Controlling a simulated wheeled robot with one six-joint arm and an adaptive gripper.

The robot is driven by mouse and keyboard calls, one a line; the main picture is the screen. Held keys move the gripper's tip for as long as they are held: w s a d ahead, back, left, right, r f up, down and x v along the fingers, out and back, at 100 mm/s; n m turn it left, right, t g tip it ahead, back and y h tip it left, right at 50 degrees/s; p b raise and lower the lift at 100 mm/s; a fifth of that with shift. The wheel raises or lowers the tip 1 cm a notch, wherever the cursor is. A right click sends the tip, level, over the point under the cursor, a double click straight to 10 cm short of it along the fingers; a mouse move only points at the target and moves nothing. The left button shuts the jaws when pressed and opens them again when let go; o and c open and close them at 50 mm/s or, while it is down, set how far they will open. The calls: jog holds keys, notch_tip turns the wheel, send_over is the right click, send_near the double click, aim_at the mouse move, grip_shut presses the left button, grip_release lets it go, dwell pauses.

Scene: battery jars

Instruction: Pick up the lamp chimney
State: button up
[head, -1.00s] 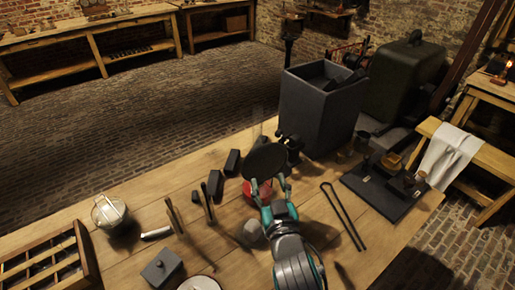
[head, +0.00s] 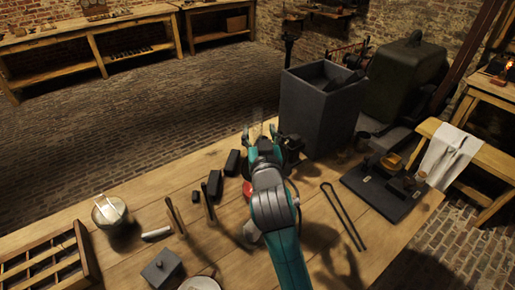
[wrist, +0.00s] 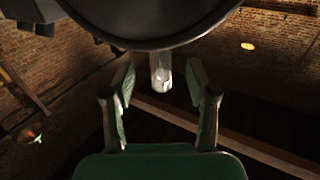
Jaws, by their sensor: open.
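The lamp chimney (head: 257,114) is a pale, see-through glass tube. It stands upright near the far edge of the table in the head view, just beyond my gripper (head: 259,131). In the wrist view the chimney (wrist: 160,72) shows in the gap between my two spread fingers (wrist: 161,90). My gripper is open and holds nothing that I can see. I cannot tell whether either finger touches the glass. A large dark round thing (wrist: 150,25) fills the top of the wrist view and meets one end of the chimney.
A tall grey bin (head: 318,110) and a small dark object (head: 291,148) stand right of my gripper. Black blocks (head: 232,162) and upright tools (head: 208,203) are to the left. A red thing (head: 246,190) is partly hidden by my arm.

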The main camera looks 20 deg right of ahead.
aim_at(258, 127)
jog(key=x, duration=0.5)
jog(key=shift+a+f, duration=0.1)
jog(key=shift+f, duration=0.25)
jog(key=shift+c, duration=0.3)
grip_shut()
